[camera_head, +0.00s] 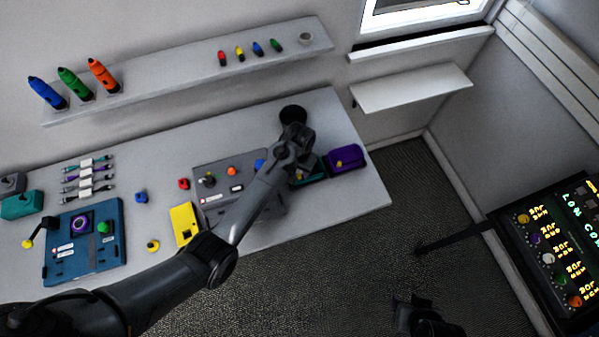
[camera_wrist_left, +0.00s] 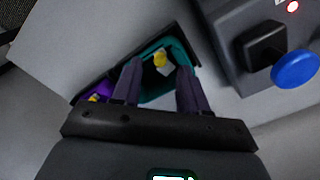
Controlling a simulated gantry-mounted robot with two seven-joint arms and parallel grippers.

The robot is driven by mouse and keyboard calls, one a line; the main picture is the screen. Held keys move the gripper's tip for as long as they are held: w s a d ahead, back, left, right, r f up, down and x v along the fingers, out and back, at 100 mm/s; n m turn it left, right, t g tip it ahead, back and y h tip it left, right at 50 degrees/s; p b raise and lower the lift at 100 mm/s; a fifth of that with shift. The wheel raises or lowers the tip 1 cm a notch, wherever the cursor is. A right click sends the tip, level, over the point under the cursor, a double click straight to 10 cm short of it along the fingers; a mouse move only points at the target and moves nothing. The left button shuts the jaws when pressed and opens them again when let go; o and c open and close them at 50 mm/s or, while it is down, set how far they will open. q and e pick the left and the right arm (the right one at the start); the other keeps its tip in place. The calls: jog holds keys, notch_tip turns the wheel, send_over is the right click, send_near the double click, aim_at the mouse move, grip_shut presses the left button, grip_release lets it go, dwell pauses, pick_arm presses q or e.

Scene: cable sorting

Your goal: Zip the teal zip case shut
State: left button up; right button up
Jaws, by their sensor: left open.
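The teal zip case (camera_head: 313,172) lies near the right end of the table, partly hidden behind my left gripper (camera_head: 302,168). In the left wrist view the teal zip case (camera_wrist_left: 181,50) shows past my fingers, with a yellow pull (camera_wrist_left: 160,58) on it and a pale area inside its teal border. My left gripper (camera_wrist_left: 159,66) is open, its two dark fingers on either side of the yellow pull. I cannot tell whether they touch it. My right gripper (camera_head: 420,312) is low in the head view, away from the table; its finger opening is unclear.
A purple case (camera_head: 347,160) with a yellow pull sits right beside the teal one. A grey panel (camera_head: 215,180) with knobs stands to the left, with a blue button (camera_wrist_left: 296,70) near my left gripper. The table's front edge is close.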

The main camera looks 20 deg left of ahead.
aim_at(299, 175)
pick_arm(q)
jog(key=shift+f, duration=1.6)
grip_shut()
